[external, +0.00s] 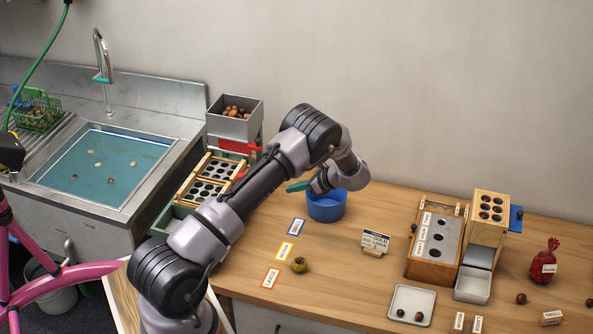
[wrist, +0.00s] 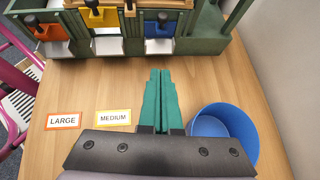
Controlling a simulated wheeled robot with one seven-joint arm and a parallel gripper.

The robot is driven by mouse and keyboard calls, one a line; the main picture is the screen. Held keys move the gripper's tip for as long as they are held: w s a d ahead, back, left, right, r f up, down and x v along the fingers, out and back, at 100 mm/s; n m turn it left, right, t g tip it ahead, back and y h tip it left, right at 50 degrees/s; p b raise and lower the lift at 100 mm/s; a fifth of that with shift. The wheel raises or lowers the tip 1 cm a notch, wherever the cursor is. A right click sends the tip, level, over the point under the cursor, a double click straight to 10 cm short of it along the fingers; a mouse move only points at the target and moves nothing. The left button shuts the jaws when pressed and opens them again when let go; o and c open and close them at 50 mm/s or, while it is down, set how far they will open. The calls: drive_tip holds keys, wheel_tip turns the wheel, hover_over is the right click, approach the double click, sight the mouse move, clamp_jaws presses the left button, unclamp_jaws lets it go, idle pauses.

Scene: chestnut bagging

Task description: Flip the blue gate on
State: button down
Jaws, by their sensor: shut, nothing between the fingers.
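The blue gate (wrist: 157,29) shows at the top of the wrist view, on the front of a green sorter, with a black knob (wrist: 163,17) on it. A pale chute lies just below it. In the external view my arm hides the gate. My gripper (wrist: 160,73) has teal fingers pressed together with nothing between them. Its tips point at the sorter and end short of the blue gate, apart from it. In the external view my gripper (external: 298,186) is over the table beside the blue bowl (external: 327,207).
An orange gate (wrist: 47,31) and a yellow gate (wrist: 101,17) sit left of the blue one. The blue bowl (wrist: 223,133) is right of my fingers. LARGE (wrist: 63,121) and MEDIUM (wrist: 113,117) cards lie left.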

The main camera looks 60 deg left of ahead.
drive_tip(key=shift+s+a+f, duration=0.15)
drive_tip(key=shift+a+f, duration=0.1)
drive_tip(key=shift+f, duration=0.35)
drive_tip(key=s+a+f, duration=0.2)
drive_tip(key=s+a, duration=0.4)
drive_tip(key=a, duration=0.3)
drive_tip(key=shift+s+f, duration=0.3)
drive_tip(key=shift+f, duration=0.05)
